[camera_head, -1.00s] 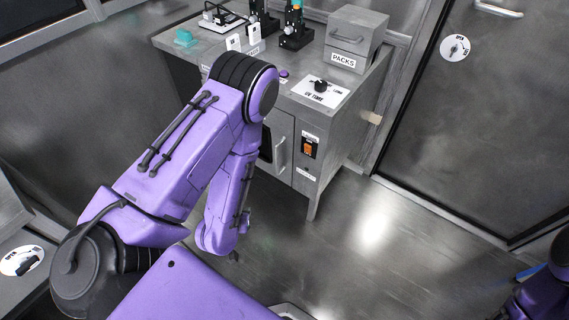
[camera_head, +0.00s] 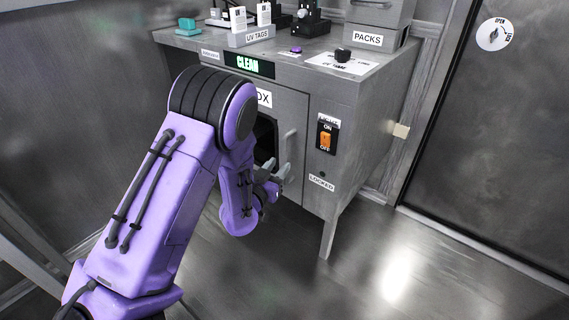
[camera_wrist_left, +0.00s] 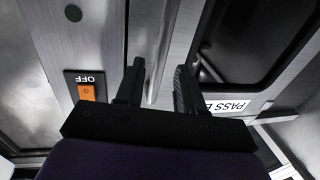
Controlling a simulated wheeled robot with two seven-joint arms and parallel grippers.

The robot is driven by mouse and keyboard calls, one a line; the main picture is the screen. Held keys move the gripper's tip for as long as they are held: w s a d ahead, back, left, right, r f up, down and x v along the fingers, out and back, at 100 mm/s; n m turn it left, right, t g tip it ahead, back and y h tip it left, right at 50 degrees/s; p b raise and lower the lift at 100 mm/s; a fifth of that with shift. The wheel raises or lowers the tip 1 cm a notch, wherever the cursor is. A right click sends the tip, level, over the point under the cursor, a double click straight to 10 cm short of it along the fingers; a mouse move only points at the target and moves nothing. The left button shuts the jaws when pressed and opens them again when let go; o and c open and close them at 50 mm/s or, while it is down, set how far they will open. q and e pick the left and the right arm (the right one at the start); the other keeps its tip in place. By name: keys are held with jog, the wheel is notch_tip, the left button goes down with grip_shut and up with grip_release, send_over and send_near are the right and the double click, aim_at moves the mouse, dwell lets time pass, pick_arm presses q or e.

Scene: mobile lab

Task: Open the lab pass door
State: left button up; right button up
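The pass door is the front of the grey metal cabinet. Its bare front shows in the head view (camera_head: 292,108), with a dark window (camera_head: 264,140) and an upright bar handle (camera_head: 290,146). My arm covers part of it. My left gripper (camera_head: 277,180) is at the handle's lower end. In the left wrist view the left gripper (camera_wrist_left: 160,85) is open, with the pale handle bar (camera_wrist_left: 153,88) between its fingers; I cannot tell whether they touch it. A partly hidden "PASS" label (camera_wrist_left: 228,105) shows there. The door looks shut. My right gripper is out of view.
An orange switch (camera_head: 325,140) and a "LOCKED" label (camera_head: 321,184) sit right of the door. A "CLEAN" display (camera_head: 248,65) is above. A UV tag stand (camera_head: 250,38) and packs drawer (camera_head: 372,40) stand on top. Floor to the right is clear (camera_head: 400,270).

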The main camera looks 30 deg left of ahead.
aim_at(283, 161)
pick_arm(q)
jog(key=w, duration=0.4)
jog(key=shift+w+a+b, duration=0.3)
jog(key=shift+w, duration=0.1)
grip_shut()
jog(key=shift+s, duration=0.1)
